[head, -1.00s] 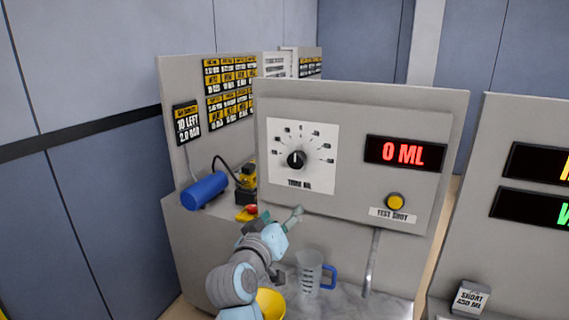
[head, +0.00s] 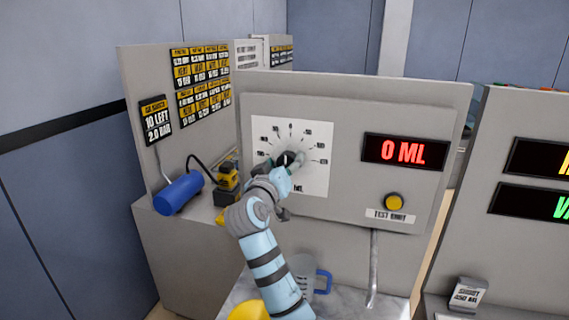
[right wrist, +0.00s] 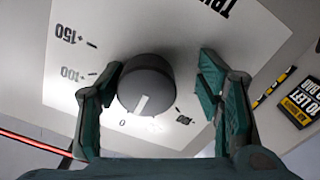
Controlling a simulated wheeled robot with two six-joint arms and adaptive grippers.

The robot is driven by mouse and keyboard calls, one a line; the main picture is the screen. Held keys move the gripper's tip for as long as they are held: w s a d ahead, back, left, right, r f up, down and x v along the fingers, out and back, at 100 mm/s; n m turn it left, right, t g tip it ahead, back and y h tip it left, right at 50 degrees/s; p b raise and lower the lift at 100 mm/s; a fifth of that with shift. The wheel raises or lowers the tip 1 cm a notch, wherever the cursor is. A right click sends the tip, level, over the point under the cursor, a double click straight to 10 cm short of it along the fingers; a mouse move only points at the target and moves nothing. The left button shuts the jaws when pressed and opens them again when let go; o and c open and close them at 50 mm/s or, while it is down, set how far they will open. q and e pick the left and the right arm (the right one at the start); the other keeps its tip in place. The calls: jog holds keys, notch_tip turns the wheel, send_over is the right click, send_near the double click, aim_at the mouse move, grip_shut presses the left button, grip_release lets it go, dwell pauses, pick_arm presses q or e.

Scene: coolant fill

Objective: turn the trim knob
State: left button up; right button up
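The trim knob (right wrist: 146,84) is a dark round knob with a white pointer mark, on a white dial plate (head: 314,180) marked with numbers. In the right wrist view it sits between the two green fingers of my right gripper (right wrist: 156,90). The left finger in that view is close to or touching the knob; a gap shows on the other side. In the head view my right gripper (head: 288,162) is at the dial and covers most of the knob. The pointer lies near the 0 mark in the right wrist view. My left gripper is not in view.
The panel also has a red "0 ML" display (head: 393,152) and a yellow test shot button (head: 393,202). Below stand a measuring jug with a blue handle (head: 323,282) and a yellow bowl (head: 248,312). A blue cylinder (head: 179,192) and a yellow-black device (head: 228,178) are at left.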

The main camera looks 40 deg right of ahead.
jog(key=shift+s+r, duration=0.3)
jog(key=shift+s, duration=0.55)
jog(key=shift+c, duration=1.4)
jog(key=c, duration=0.3)
jog(key=shift+w+a, duration=0.1)
jog(key=shift+w, duration=0.2)
jog(key=c, duration=0.6)
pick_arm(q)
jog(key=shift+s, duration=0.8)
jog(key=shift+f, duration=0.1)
